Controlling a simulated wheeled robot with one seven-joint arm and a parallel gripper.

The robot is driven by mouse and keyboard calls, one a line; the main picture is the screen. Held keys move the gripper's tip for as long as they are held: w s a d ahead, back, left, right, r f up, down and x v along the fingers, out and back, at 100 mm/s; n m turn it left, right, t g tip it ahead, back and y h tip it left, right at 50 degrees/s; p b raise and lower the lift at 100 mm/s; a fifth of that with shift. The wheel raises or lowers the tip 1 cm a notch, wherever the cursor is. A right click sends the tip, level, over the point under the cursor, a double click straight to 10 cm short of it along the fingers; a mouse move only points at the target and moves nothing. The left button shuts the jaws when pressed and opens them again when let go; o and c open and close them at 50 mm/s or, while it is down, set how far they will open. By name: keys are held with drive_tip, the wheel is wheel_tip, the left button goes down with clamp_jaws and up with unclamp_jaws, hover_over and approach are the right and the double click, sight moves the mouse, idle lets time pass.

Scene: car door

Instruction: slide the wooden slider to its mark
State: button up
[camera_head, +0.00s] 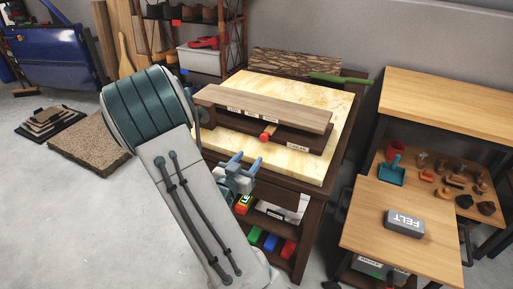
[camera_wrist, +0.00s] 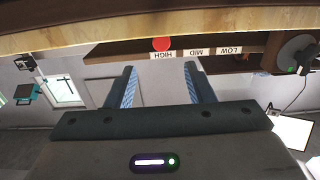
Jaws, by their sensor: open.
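The wooden slider fixture is a long brown board (camera_head: 262,103) on the light bench top, with a row of small white labels along its front. The wrist view is upside down and reads HIGH (camera_wrist: 168,56), MID (camera_wrist: 196,52) and LOW (camera_wrist: 229,50). A red knob (camera_head: 268,134) sticks out at the front of the fixture; in the wrist view the red knob (camera_wrist: 161,44) lines up with HIGH. My gripper (camera_head: 246,160) is open and empty in front of the bench edge, below and left of the knob, apart from it. The blue fingers (camera_wrist: 158,72) show nothing between them. The slider's body is unclear.
The pale bench top (camera_head: 337,110) carries the fixture, with a green-handled tool (camera_head: 328,78) behind it. A wooden table (camera_head: 385,235) with a grey FELT block (camera_head: 404,222) stands at the right. Below the bench are shelves with coloured bins (camera_head: 270,242).

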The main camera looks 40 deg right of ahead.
drive_tip(key=shift+p+v, duration=1.5)
drive_tip(key=shift+p, duration=1.85)
